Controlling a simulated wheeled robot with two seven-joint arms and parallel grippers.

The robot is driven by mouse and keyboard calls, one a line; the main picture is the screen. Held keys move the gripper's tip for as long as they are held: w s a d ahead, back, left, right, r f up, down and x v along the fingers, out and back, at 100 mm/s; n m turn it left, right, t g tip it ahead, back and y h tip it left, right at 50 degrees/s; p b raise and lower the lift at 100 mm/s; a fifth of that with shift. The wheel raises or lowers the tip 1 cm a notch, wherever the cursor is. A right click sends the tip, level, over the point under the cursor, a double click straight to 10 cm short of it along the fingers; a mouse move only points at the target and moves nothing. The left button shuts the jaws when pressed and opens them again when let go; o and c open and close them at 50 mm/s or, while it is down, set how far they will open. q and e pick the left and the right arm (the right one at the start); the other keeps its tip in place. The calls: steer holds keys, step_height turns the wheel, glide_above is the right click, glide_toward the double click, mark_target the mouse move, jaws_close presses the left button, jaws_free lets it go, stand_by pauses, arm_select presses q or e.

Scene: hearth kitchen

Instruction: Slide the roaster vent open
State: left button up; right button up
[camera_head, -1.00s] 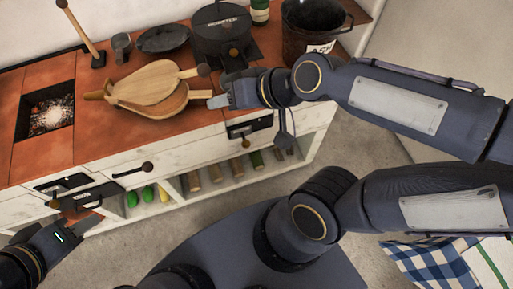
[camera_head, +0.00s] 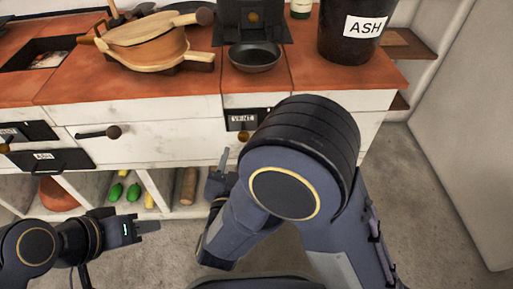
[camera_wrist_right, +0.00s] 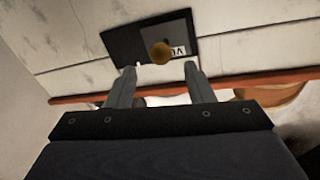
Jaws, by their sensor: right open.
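The roaster (camera_head: 270,28) is a dark box at the back of the counter. The vent (camera_head: 241,114) is a black plate marked "VENT" on the white front below it. In the right wrist view, the vent plate (camera_wrist_right: 122,42) has a round brass knob (camera_wrist_right: 162,53). My right gripper (camera_head: 222,174) is low in front of the white front. In its wrist view, the right gripper (camera_wrist_right: 160,72) is open and empty, with the knob beyond and between its fingertips, apparently apart from them. My left gripper (camera_head: 148,227) is at lower left, seen side-on, its opening unclear.
A black pan (camera_head: 255,57) and wooden bellows (camera_head: 145,50) lie on the red counter. An ash bucket (camera_head: 340,40) stands at right. A drawer handle (camera_head: 98,132) sticks out left of the vent. Low shelves hold logs and vegetables. Floor at right is clear.

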mark_target(243, 141)
steer(key=w, duration=0.3)
steer(key=w+d+b, duration=0.1)
steer(key=w, duration=0.3)
steer(key=shift+w+d+b, duration=0.2)
steer(key=shift+b, duration=0.1)
jaws_close()
